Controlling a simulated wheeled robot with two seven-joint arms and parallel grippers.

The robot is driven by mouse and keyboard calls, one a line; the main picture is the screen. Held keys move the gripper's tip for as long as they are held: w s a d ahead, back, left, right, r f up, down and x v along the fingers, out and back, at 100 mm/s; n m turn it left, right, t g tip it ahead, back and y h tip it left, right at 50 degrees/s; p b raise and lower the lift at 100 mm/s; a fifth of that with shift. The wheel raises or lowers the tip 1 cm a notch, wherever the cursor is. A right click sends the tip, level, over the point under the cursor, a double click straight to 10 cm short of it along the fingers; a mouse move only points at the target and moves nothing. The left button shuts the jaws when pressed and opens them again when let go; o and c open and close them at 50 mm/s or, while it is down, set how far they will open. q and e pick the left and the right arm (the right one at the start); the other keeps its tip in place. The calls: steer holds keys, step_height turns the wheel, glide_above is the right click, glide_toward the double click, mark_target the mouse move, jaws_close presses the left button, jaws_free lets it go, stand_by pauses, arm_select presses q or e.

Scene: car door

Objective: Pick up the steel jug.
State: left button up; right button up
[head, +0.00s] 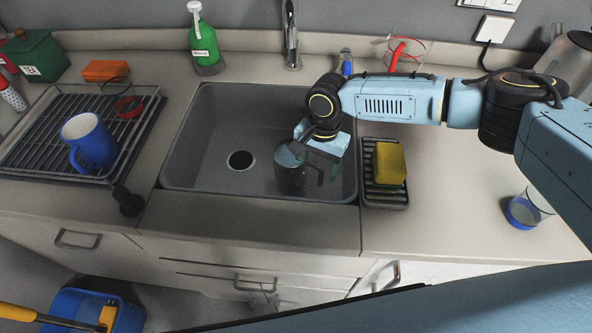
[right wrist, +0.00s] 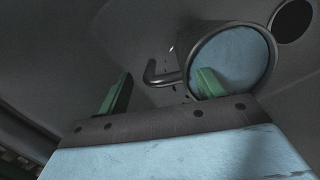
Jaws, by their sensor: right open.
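The steel jug (head: 289,172) stands in the right part of the grey sink, dark and shiny. My right gripper (head: 321,172) is over the sink at the jug's right side, pointing down and partly covering it. In the right wrist view, the jug's round rim (right wrist: 272,62) is at the upper right and its handle sticks out to the left. The green fingers of the right gripper (right wrist: 163,80) are apart, with the handle showing between them. One finger overlaps the jug's mouth; whether it touches the jug I cannot tell. My left gripper is not in view.
The sink (head: 215,130) has a drain left of the jug and a faucet (head: 291,35) behind. A yellow sponge (head: 390,163) sits on a rack right of the sink. A blue mug (head: 91,143) stands on the drying rack (head: 40,140) at left. A glass (head: 529,208) stands at right.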

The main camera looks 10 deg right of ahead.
steer(key=shift+a+f, duration=0.15)
steer(key=shift+f, duration=0.8)
steer(key=c, duration=1.5)
steer(key=shift+r, duration=0.1)
jaws_close()
